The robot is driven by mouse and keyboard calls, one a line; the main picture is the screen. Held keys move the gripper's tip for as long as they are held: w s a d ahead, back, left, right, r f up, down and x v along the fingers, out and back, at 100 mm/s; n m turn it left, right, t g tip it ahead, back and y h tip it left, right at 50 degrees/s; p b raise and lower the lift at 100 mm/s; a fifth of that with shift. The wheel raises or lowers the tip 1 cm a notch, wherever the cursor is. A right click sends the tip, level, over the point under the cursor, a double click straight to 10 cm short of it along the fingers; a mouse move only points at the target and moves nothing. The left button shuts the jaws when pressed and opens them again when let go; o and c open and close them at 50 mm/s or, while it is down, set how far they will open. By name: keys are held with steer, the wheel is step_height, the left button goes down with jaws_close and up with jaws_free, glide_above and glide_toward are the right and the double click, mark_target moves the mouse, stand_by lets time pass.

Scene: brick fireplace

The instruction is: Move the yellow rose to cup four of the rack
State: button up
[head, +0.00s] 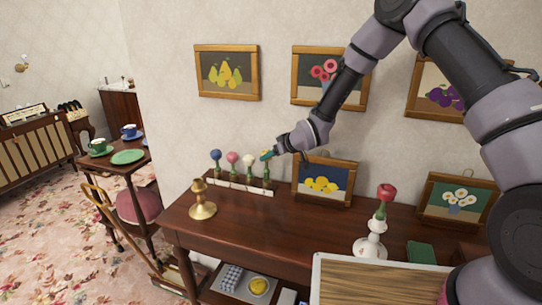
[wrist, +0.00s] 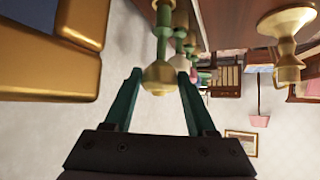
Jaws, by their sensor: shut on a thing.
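The rack (head: 238,187) stands on the dark wooden table against the wall, with a pale front strip. A blue rose (head: 215,155), a pink rose (head: 232,157) and a white rose (head: 249,160) stand upright in it from left to right. My gripper (head: 267,154) is at the rack's right end, shut on the yellow rose. In the wrist view the yellow rose's head (wrist: 158,78) sits between my teal fingers. Its green stem (head: 266,172) points down at the rack's rightmost place. I cannot tell whether it is fully seated there.
A brass candlestick (head: 202,205) stands in front of the rack. A framed lemon picture (head: 323,181) leans close to the right of my gripper. A red rose (head: 387,192) stands in a white vase (head: 370,244) farther right. The table top (head: 262,228) is clear in the middle.

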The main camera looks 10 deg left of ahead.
steer(key=shift+f, duration=0.55)
steer(key=o, duration=1.2)
steer(key=v, duration=1)
steer(key=shift+s+d+r, duration=0.2)
steer(key=shift+s+r, duration=0.05)
